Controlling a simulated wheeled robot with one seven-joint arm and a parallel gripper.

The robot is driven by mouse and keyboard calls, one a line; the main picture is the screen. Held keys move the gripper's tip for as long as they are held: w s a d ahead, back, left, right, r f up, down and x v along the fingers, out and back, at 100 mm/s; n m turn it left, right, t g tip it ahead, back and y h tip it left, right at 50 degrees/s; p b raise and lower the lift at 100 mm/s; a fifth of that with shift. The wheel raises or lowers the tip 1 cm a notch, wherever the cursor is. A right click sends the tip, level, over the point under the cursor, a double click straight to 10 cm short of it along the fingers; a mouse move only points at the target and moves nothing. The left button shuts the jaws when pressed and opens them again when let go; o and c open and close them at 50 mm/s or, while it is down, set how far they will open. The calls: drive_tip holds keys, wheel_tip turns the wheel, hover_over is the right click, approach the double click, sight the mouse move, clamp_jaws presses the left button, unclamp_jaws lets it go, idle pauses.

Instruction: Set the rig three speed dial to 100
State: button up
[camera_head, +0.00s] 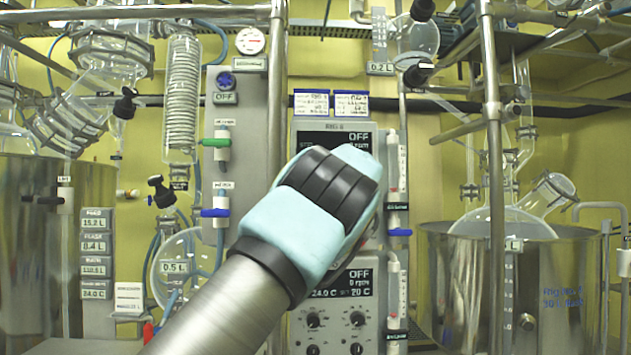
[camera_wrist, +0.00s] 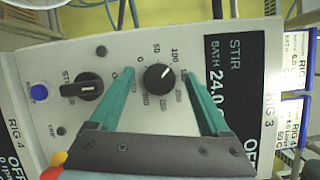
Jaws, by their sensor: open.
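The rig three panel (camera_head: 308,137) is in the middle of the head view, its lower part hidden behind my arm. In the wrist view the panel (camera_wrist: 215,30) appears turned sideways, with a RIG 3 label at its right edge. Its black round speed dial (camera_wrist: 158,78) has a scale around it, and its white mark points up and right, towards the 100 label. My gripper (camera_wrist: 158,74) is open, its two green fingers on either side of the dial. Whether they touch it cannot be told. In the head view my gripper's fingertips are hidden behind its body.
A black rotary switch (camera_wrist: 82,88) and a blue button (camera_wrist: 39,92) lie left of the dial in the wrist view. The rig four panel (camera_head: 335,315) is below. Valve tubes (camera_head: 397,170) run close right of the panels. A steel pole (camera_head: 493,180) stands further right.

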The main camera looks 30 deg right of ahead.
drive_tip(key=s+b, duration=0.4)
drive_tip(key=s, duration=0.6)
drive_tip(key=shift+s+a+f, duration=0.15)
drive_tip(key=shift+s+a, duration=0.1)
drive_tip(key=shift+s, duration=0.1)
